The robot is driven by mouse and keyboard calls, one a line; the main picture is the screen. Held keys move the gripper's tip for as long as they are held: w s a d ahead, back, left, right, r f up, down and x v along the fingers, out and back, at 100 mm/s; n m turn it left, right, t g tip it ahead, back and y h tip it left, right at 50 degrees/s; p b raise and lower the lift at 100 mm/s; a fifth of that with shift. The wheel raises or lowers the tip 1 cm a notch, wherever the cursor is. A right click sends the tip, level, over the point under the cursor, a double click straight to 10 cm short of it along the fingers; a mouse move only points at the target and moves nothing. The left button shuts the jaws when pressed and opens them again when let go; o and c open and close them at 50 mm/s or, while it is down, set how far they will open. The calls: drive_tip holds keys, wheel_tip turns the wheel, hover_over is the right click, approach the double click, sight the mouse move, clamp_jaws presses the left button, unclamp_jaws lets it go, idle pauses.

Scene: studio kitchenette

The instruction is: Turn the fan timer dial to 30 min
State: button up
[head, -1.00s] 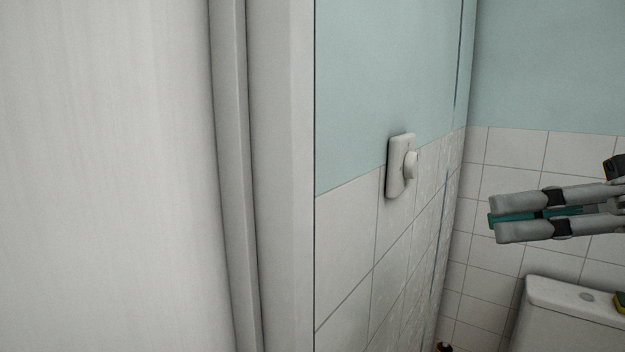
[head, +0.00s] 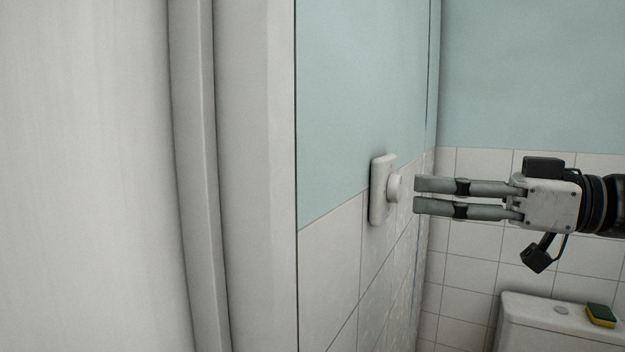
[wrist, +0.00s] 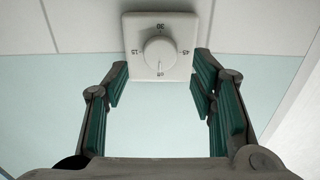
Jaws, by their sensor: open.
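The fan timer dial (head: 394,188) is a round white knob on a white wall plate (head: 379,205), fixed where blue-green paint meets white tiles. In the wrist view the dial (wrist: 160,55) faces me, with 30 at the top, 15 left, 45 right and a small unclear numeral at the bottom.
A pale door frame (head: 255,180) stands left of the plate. A white cistern (head: 535,318) with a yellow-green sponge (head: 601,314) on it is below my arm. The wall around the plate is clear.

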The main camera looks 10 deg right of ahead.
sight(400, 186)
drive_tip(key=shift+x, duration=1.65)
drive_tip(key=c, duration=1.1)
drive_tip(key=shift+c, duration=0.2)
